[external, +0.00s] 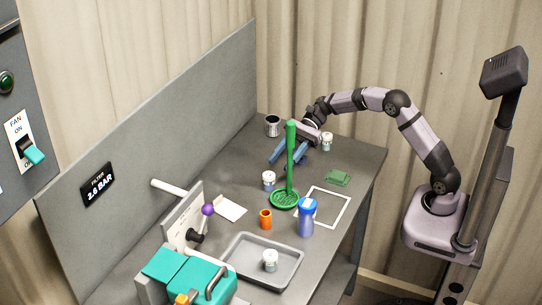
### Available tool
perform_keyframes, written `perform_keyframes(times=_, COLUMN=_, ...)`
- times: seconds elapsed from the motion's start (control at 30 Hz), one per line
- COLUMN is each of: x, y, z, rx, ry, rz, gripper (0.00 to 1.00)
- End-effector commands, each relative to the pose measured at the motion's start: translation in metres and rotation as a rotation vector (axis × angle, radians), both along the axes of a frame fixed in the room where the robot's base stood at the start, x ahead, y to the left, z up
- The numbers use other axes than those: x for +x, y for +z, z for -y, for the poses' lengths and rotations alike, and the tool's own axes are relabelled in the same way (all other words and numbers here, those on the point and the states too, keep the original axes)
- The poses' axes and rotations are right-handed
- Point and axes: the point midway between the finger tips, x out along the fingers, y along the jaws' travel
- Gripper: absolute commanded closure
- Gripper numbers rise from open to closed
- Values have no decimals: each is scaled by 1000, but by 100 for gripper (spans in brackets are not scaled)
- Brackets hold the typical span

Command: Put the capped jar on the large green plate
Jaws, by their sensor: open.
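Small white jars with grey-blue bands stand in several places in the external view. One jar (327,141) is at the far right of the bench, just right of my gripper. A second jar (269,181) is left of the green post, and a third jar (270,261) stands in the grey tray. I cannot tell clearly which are capped. A round green dish (285,200) has a tall green post rising from it. A small green square piece (338,178) lies near the right edge. My gripper (287,155) is open, its blue fingers low over the far bench, with nothing visible between them.
A dark metal can (272,126) stands at the back. A blue-topped bottle (306,218) and an orange cup (265,219) stand mid-bench by a white outlined square (327,207). A grey tray (241,272), teal machine (175,270) and purple-knobbed lever (207,210) occupy the front.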

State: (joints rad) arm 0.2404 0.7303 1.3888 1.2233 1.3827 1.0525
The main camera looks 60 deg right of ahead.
Motion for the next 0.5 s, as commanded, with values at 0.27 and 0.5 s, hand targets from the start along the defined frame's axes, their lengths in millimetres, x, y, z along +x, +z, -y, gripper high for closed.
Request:
perform_keyframes(times=0.27, x=0, y=3, z=-1, rx=-9, ry=1, rz=-1, gripper=59)
perform_keyframes(times=0.5, x=0, y=22, z=-6, rx=-118, ry=22, rz=-28, gripper=59)
